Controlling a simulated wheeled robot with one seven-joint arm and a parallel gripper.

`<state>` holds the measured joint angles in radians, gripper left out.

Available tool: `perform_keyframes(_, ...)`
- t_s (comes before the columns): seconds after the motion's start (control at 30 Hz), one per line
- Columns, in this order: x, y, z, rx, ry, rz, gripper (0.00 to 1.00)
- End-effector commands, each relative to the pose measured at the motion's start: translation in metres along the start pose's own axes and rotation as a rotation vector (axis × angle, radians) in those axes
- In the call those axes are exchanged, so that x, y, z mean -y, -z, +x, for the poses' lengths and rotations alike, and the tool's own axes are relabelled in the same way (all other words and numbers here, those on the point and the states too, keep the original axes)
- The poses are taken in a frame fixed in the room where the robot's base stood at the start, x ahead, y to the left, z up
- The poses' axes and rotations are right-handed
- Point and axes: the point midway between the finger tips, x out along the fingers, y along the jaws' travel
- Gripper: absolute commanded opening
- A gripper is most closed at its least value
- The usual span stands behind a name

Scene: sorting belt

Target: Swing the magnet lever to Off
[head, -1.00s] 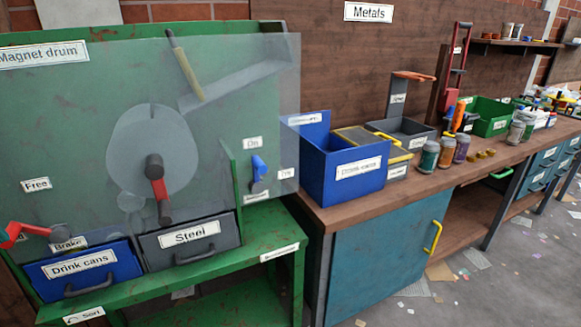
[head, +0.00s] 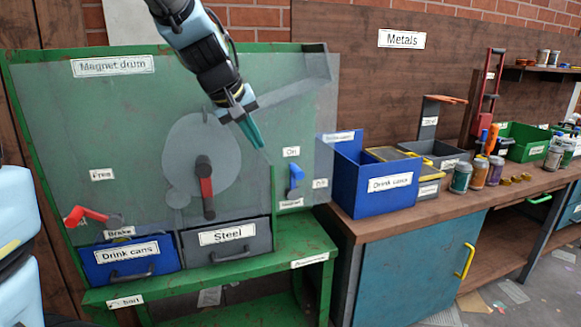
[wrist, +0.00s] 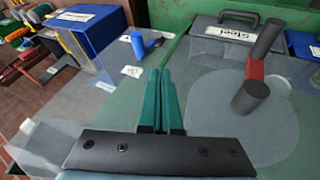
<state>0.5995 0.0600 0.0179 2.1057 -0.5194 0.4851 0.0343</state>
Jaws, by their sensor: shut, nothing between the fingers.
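The magnet lever is a small blue handle (head: 296,174) on the right side of the green magnet drum station (head: 120,210). It points up, toward the "On" label (head: 291,152) above it; a label below it is too small to read surely. The lever also shows in the wrist view (wrist: 143,45), beyond my fingertips. My gripper (head: 259,146) is shut and empty, with its teal fingers together, up and to the left of the lever and apart from it. The fingers also show in the wrist view (wrist: 160,75).
A clear panel covers the drum's front. A red crank (head: 206,185) with a dark knob sticks out left of the lever. A red brake handle (head: 86,214) is farther left. Blue and grey drawers sit below. A blue bin (head: 345,195) stands on the bench to the right.

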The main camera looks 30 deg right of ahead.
Motion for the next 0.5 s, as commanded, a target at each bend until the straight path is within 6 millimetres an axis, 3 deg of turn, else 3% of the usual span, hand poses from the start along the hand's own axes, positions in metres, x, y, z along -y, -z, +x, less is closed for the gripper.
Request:
perform_keyframes(0.27,0.001,-0.001,0.022,0.004,0.002,-0.001,0.00)
perform_keyframes(0.5,0.002,-0.001,0.071,0.005,0.003,-0.003,0.00)
